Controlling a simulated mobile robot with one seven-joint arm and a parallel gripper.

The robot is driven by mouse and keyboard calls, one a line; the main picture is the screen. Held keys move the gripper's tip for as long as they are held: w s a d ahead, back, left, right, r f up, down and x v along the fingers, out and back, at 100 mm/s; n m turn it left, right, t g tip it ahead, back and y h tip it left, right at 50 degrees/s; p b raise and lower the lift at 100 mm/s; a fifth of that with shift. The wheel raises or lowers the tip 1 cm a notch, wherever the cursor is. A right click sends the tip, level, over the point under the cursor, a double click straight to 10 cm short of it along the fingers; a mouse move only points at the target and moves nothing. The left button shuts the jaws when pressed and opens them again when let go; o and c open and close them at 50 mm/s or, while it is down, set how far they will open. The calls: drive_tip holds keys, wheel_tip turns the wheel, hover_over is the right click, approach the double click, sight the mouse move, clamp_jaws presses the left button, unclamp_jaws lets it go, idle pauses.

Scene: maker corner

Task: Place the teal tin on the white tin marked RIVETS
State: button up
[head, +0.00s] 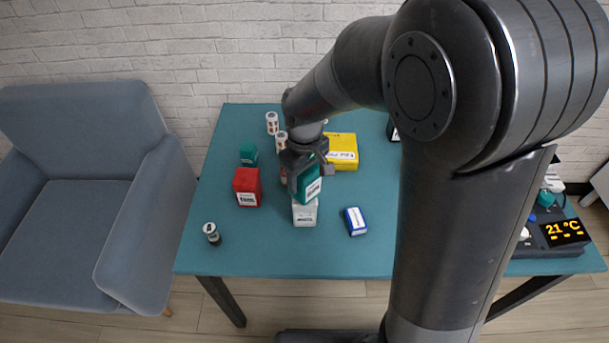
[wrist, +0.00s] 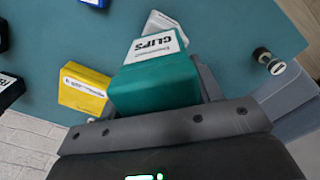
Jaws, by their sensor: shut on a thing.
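The teal tin (head: 308,187), with a white label reading CLIPS in the wrist view (wrist: 155,85), is held in my gripper (head: 304,166). My gripper is shut on it, a finger on each side, and the tin looks tilted in the head view. The white tin (head: 304,215) stands on the table just below and in front of the held tin, which hides part of its top. Its label is too small to read surely. It also shows beyond the teal tin in the wrist view (wrist: 165,21). I cannot tell whether the two tins touch.
On the teal table (head: 225,255) stand a red tin (head: 247,187), a smaller teal tin (head: 249,153), a yellow tin (head: 343,151), a blue tin (head: 355,221) and a dark jar (head: 211,233). Small white jars (head: 272,122) stand behind. The front edge is clear.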

drive_tip(key=shift+f, duration=0.35)
drive_tip(key=o, duration=1.1)
wheel_tip(320, 180, up, 12)
drive_tip(key=shift+r, duration=0.2)
drive_tip(key=s+d+r+m+t, duration=0.2)
drive_tip(key=s+d+m, duration=0.2)
drive_tip(key=s+d, duration=0.4)
drive_tip(key=s+d+r+m+t, duration=0.3)
drive_tip(key=s+d+m, duration=0.2)
drive_tip(key=s+d, duration=0.3)
drive_tip(key=shift+r+t, duration=0.25)
drive_tip(key=shift+t, duration=0.05)
